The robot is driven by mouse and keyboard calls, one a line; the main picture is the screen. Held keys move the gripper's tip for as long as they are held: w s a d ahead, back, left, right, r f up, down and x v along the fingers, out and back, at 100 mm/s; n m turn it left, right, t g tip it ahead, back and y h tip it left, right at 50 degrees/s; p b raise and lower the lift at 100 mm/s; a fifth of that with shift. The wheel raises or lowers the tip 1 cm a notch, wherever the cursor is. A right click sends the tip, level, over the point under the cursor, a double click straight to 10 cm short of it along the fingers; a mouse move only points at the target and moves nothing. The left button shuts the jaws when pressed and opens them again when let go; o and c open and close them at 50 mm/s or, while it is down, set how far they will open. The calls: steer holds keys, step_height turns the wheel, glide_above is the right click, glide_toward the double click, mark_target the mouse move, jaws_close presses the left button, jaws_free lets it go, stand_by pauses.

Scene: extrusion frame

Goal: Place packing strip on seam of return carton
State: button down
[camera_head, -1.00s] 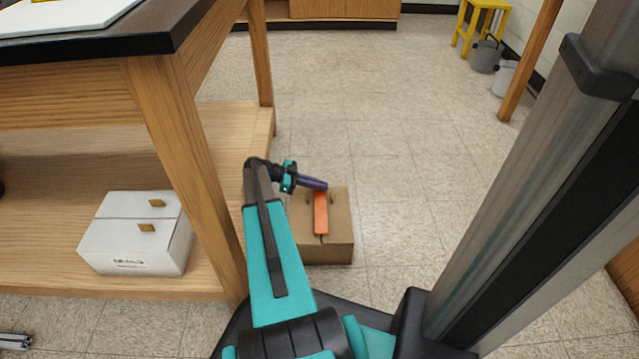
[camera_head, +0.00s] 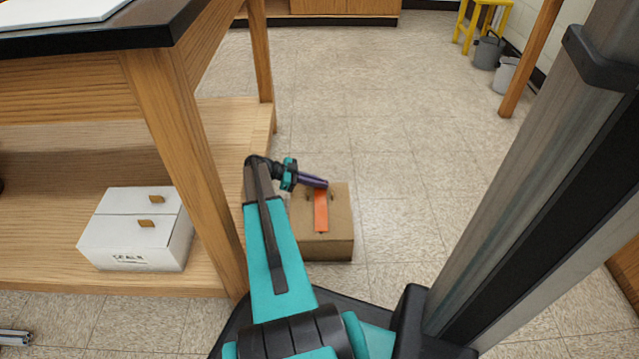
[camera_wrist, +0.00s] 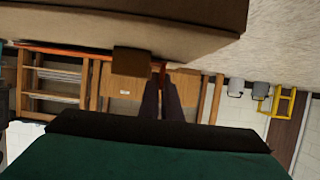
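The return carton (camera_head: 342,222) is a brown box on the floor in the head view. It fills the top of the wrist view (camera_wrist: 110,30), which looks upside down. The packing strip (camera_head: 321,212) is a flat orange strip along the middle of the carton's top. Its far end is at my gripper (camera_head: 325,185). In the wrist view, the dark fingers (camera_wrist: 161,88) are close together with a thin orange-red sliver between their tips, and appear shut on the strip. The seam is hidden under the strip. Whether the whole strip touches the carton is unclear.
A small brown tab (camera_wrist: 132,62) stands near my fingers in the wrist view. Floor (camera_head: 420,170) is clear to the right of the carton.

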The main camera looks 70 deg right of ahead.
steer(key=shift+f, duration=0.25)
steer(key=c, duration=1.9)
jaws_free()
steer(key=shift+r, duration=0.2)
steer(key=shift+r+p, duration=0.6)
steer(key=shift+r, duration=0.25)
steer(key=shift+r+p, duration=0.65)
steer(key=shift+r, duration=0.3)
steer(key=r+p, duration=0.1)
steer(key=p, duration=0.3)
glide_above(321, 223)
steer(key=d, duration=0.2)
steer(key=shift+w, duration=0.4)
steer(key=shift+s+a+p, duration=0.2)
steer(key=shift+a+p, duration=0.05)
steer(key=shift+a, duration=0.25)
steer(key=shift+s+a+p, duration=0.15)
steer(key=shift+a+p, duration=0.05)
steer(key=shift+a, duration=0.3)
